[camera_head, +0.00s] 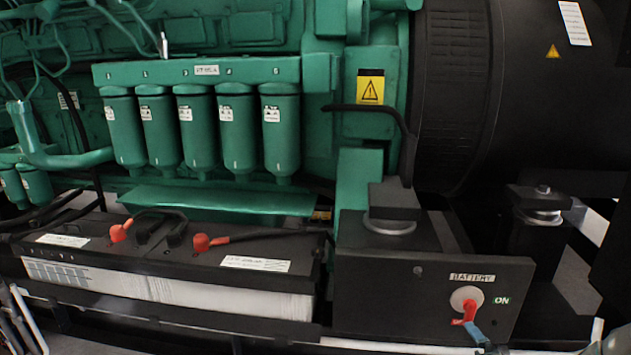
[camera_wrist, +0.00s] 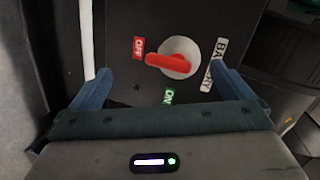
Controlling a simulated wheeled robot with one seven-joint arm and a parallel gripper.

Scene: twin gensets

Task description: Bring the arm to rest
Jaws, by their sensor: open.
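My gripper (camera_wrist: 161,72) is open in the wrist view, with one blue finger on each side of the battery switch. The red switch handle (camera_wrist: 170,65) lies between the fingers in the picture, with a visible gap on both sides. The handle points toward the red OFF label (camera_wrist: 138,48); the green ON label (camera_wrist: 168,97) is off to its side. In the head view, the red handle (camera_head: 467,312) points down on the black switch box (camera_head: 400,300). A blue fingertip (camera_head: 475,334) shows just below it; the rest of the gripper is mostly out of frame.
A black battery (camera_head: 170,262) with red terminal caps and cables stands left of the switch box. Behind are green engine filters (camera_head: 203,130) and a large black generator housing (camera_head: 520,90). A black mount (camera_head: 540,225) stands to the right of the box.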

